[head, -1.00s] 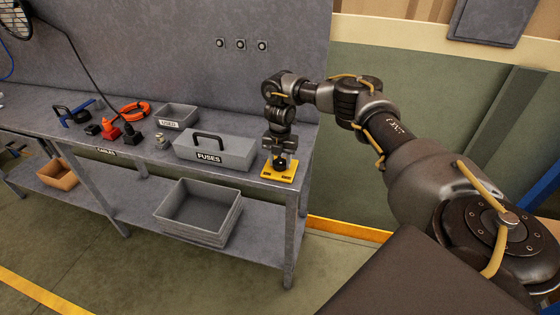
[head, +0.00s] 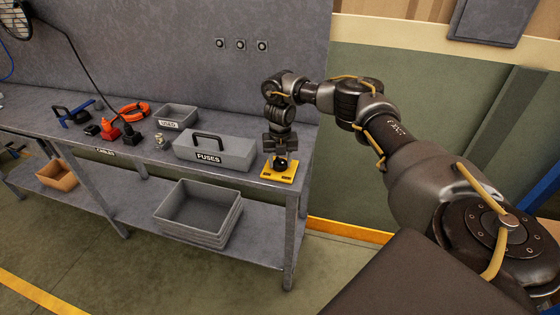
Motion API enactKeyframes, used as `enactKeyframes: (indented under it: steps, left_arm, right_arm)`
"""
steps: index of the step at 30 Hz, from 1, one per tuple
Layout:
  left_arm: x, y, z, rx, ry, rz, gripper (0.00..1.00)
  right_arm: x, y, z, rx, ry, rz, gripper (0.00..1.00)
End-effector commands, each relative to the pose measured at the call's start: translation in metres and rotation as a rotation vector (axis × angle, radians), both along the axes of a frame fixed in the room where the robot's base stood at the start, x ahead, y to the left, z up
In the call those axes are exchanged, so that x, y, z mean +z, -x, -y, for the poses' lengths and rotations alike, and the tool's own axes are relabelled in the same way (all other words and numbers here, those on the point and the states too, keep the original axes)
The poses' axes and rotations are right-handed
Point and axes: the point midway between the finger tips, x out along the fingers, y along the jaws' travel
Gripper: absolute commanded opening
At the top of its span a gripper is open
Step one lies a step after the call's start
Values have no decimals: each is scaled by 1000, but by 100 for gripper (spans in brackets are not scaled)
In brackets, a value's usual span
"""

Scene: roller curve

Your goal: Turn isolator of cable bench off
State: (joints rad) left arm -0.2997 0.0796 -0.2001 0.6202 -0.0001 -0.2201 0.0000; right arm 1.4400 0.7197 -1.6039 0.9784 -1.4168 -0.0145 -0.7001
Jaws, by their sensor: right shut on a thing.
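The isolator is a yellow plate (head: 283,176) with a dark knob at its middle, on the right end of the grey cable bench (head: 225,183). My right gripper (head: 280,163) points down over it and is shut on the knob. The gripper hides most of the knob, so its angle cannot be read. My left gripper is not in view.
A grey fuses box (head: 215,152) with a black handle stands just left of the isolator. A grey tray (head: 177,117), red and black connectors (head: 110,130) and an orange cable coil (head: 135,108) lie farther left. Stacked grey bins (head: 200,213) sit on the lower shelf.

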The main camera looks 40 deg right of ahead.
Motion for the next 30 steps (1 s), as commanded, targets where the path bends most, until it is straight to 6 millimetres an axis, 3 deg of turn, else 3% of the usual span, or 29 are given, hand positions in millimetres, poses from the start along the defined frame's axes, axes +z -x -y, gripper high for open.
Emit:
enactKeyframes:
  steps: [5, 6, 10, 22, 30]
  left_arm:
    - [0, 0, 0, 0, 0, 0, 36]
    - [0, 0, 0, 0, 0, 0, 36]
    - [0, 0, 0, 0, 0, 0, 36]
    - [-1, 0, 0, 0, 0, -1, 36]
    - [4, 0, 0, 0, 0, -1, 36]
  right_arm:
    - [0, 0, 0, 2, 1, -1, 21]
    - [0, 0, 0, 2, 1, -1, 48]
    - [0, 0, 0, 1, 1, -1, 65]
    - [9, -1, 0, 0, 0, 4, 66]
    - [62, -1, 0, 3, 2, 5, 66]
